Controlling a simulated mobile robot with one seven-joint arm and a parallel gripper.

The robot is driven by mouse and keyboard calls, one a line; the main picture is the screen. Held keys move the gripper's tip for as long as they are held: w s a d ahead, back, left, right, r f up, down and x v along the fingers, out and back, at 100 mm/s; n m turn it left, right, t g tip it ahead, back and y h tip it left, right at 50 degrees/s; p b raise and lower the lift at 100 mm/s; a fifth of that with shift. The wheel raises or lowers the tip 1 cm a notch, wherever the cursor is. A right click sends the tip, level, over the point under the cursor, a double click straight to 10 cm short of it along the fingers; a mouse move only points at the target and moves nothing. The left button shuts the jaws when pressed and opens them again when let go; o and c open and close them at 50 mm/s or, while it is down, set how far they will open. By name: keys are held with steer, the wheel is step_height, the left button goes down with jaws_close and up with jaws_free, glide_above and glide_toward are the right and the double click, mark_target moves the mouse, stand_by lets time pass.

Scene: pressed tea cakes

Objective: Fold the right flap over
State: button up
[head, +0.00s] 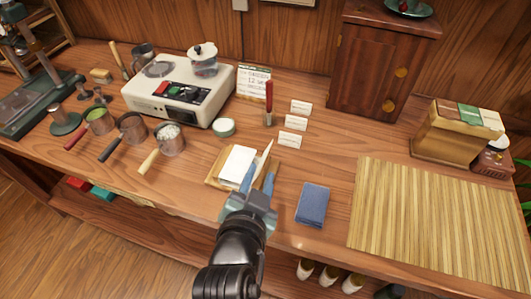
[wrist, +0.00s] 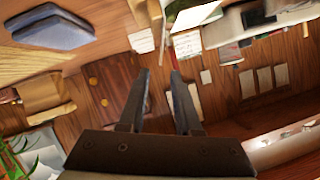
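A white paper wrapper (head: 238,162) lies on a small wooden board (head: 213,181) near the front of the table in the head view. A pale pointed flap (head: 263,154) stands up at its right side. My gripper (head: 259,180) is low over the board's right front part, with its two bluish fingers apart. The flap rises just behind the fingers; I cannot tell whether it touches them. In the wrist view my gripper (wrist: 161,74) shows open, with a clear gap. White paper (wrist: 197,16) shows beyond the fingertips there. My gripper hides part of the board.
A folded blue cloth (head: 312,204) lies right of my gripper, then a slatted bamboo mat (head: 440,225). A red-handled tool (head: 268,104) stands behind the board, beside small white cards (head: 295,123). A white appliance (head: 180,92) and handled pots (head: 169,139) are to the left.

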mark_target(265, 156)
steer(key=x, duration=0.7)
steer(key=shift+w+d+f, duration=0.1)
steer(key=shift+w, duration=0.3)
jaws_close()
stand_by(1.0)
